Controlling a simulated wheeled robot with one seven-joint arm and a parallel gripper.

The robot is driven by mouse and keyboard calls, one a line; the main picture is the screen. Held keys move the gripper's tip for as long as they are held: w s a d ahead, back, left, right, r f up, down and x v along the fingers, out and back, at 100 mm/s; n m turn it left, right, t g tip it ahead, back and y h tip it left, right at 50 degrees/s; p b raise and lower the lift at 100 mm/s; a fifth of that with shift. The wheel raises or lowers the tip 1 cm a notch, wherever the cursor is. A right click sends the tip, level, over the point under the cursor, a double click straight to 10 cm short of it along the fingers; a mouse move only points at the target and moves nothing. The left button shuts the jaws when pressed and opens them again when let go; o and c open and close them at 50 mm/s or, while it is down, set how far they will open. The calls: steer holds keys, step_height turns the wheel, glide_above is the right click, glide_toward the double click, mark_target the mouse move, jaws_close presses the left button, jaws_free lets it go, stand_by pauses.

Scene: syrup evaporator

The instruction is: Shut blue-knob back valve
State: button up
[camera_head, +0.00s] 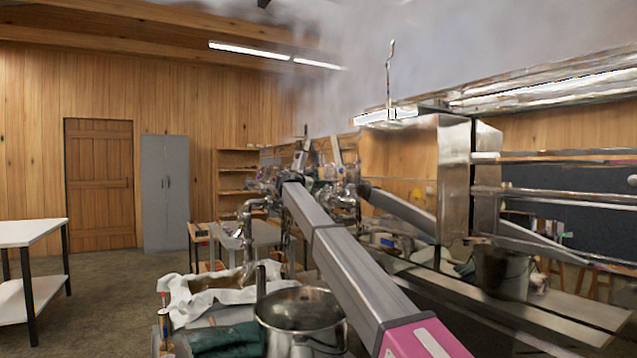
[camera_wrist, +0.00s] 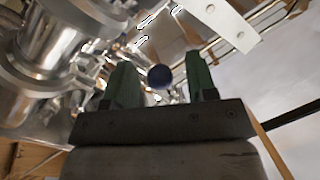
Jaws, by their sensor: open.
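A dark blue round knob (camera_wrist: 160,77) shows in the wrist view. It appears between the two green fingers of my gripper (camera_wrist: 158,62), with a gap on each side. The fingers are open and hold nothing. I cannot tell whether the knob is level with the fingertips or beyond them. Shiny metal fittings lie behind the knob, and its stem and valve body are not clear. In the head view my arm reaches away to the metal pipework (camera_head: 343,200) of the evaporator. The gripper's fingers and the blue knob cannot be made out there.
Thick steel piping (camera_wrist: 50,60) fills the left of the wrist view, close to the gripper. In the head view a steel pot (camera_head: 300,310) stands below my arm. Steel evaporator pans and rails (camera_head: 560,190) run along the right. Open floor (camera_head: 110,290) lies at left.

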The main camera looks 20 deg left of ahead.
steer(key=shift+w, duration=0.15)
steer(key=shift+d, duration=0.1)
jaws_close()
steer(key=shift+s+d+n+t+y, duration=0.25)
steer(key=shift+s+n+t+y, duration=0.25)
steer(key=shift+s+n+y, duration=0.3)
steer(key=shift+w, duration=0.1)
jaws_free()
steer(key=v, duration=1)
steer(key=shift+s, duration=0.35)
